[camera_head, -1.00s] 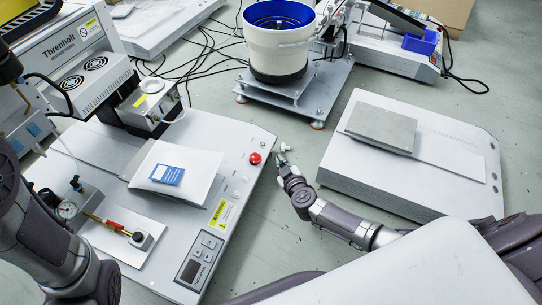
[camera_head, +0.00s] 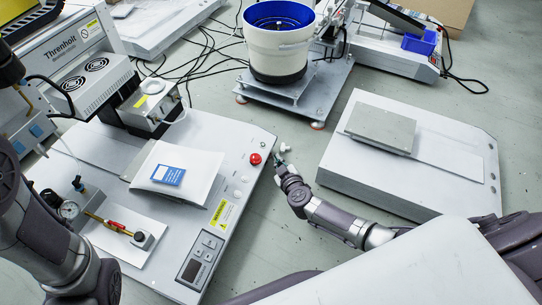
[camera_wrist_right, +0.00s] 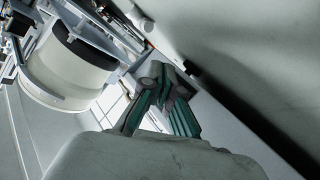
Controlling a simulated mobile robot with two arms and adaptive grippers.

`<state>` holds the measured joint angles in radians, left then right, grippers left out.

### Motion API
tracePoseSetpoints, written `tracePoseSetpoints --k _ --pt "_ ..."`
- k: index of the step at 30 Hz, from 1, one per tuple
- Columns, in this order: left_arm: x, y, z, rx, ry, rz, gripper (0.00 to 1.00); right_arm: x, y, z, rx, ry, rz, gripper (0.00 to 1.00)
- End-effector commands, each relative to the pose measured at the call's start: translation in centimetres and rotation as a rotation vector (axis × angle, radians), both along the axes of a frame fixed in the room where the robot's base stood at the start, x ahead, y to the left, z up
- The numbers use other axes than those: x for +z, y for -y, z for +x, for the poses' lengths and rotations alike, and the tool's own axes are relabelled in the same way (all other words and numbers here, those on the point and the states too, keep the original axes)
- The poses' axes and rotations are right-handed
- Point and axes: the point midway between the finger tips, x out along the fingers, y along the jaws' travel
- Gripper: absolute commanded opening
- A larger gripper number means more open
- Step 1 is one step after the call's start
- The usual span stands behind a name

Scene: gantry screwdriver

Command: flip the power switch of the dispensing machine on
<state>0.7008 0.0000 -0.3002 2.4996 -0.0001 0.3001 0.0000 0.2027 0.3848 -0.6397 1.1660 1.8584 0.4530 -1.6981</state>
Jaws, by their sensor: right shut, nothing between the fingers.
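The dispensing machine (camera_head: 265,141) has a flat grey-white base with a red round button (camera_head: 255,159) and small pale controls (camera_head: 240,186) along its right edge. A control panel with a display (camera_head: 198,260) is at its front corner. I cannot pick out the power switch for certain. My right gripper (camera_head: 281,154) is shut and empty, just right of the base's edge near the red button. I cannot tell whether it touches the machine. In the right wrist view its greenish fingers (camera_wrist_right: 158,80) come together at the tips. My left arm is at the left; its gripper is not visible.
A white bowl feeder with a blue inside (camera_head: 279,50) stands behind. A low grey platform with a plate (camera_head: 385,128) is to the right of my gripper. A gauge (camera_head: 69,209) and a white pad with a blue label (camera_head: 168,175) are on the machine. Cables run across the grey surface behind.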

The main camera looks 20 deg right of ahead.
Motion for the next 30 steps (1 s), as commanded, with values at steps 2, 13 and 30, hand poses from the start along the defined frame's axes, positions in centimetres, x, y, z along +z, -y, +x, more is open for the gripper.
tracePoseSetpoints --k 2,13,30 --pt "0.1 0.0 0.0 0.000 0.000 0.000 0.35 0.1 -0.1 0.1 0.000 0.000 0.000 0.00" --pt "0.2 0.0 0.0 0.000 0.000 0.000 0.35 0.0 -0.3 0.4 0.000 0.000 0.001 0.00" --pt "1.2 0.0 0.0 0.000 0.001 0.000 0.35 0.1 0.5 -0.7 0.000 -0.001 0.000 0.00"
